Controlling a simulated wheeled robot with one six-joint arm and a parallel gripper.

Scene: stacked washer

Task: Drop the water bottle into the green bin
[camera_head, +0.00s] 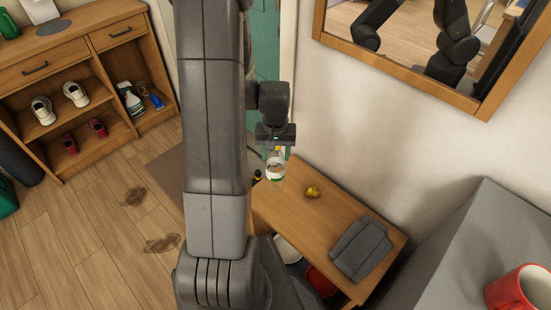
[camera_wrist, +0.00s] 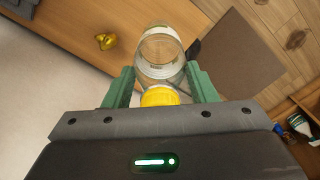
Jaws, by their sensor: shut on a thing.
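The water bottle (camera_wrist: 160,52) is clear, with a yellow cap (camera_wrist: 160,96) facing the wrist camera. My gripper (camera_wrist: 160,72) is shut on it, with one green finger on each side. In the head view the bottle (camera_head: 275,171) hangs below my gripper (camera_head: 275,146), at the left end of the wooden bench. I cannot tell the gap between bottle and bench. A dark green object (camera_head: 6,198) is cut off at the left edge; I cannot tell whether it is the green bin.
The wooden bench (camera_head: 290,208) holds a yellow duck-like figure (camera_head: 312,191) and a grey folded cloth (camera_head: 360,249). A shoe cabinet (camera_head: 72,62) stands at the left. A red mug (camera_head: 519,291) is on a grey surface at right.

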